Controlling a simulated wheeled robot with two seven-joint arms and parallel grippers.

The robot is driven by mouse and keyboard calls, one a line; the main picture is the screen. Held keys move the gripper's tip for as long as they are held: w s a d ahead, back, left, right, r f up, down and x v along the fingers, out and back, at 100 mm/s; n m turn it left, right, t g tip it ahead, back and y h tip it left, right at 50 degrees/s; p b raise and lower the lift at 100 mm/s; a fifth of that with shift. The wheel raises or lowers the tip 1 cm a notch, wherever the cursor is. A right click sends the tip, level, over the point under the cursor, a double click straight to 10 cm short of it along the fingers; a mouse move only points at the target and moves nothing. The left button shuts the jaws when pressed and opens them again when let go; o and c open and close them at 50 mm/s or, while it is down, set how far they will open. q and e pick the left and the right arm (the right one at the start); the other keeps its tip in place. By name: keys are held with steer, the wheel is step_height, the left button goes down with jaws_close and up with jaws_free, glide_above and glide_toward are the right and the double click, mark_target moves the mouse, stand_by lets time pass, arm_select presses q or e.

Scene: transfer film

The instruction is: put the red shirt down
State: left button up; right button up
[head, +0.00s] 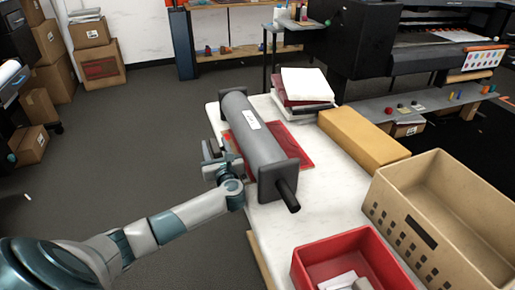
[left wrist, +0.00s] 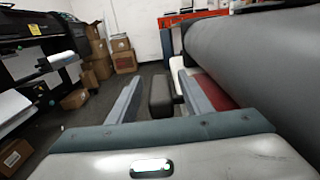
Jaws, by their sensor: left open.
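A flat red piece (head: 301,148), which looks like the red shirt, lies on the white table (head: 325,190), mostly hidden under a large grey roll (head: 257,140) with dark end brackets. In the left wrist view a strip of the red piece (left wrist: 213,90) shows beside the roll (left wrist: 258,55). My left gripper (head: 212,160) is at the table's left edge, close beside the roll. Its two fingers (left wrist: 160,98) are apart. A dark block (left wrist: 160,93) shows between them in that view; I cannot tell whether it is touched. My right gripper is not in view.
Folded white, dark red and black cloths (head: 304,88) are stacked at the table's back. A long tan box (head: 362,137), a beige crate (head: 450,210) and a red bin (head: 345,252) fill the right and front. Open floor (head: 130,150) lies left of the table.

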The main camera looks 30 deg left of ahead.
arm_select(q)
jaws_close()
steer(key=shift+d+r, duration=0.1)
steer(key=shift+r, duration=0.05)
stand_by(0.4)
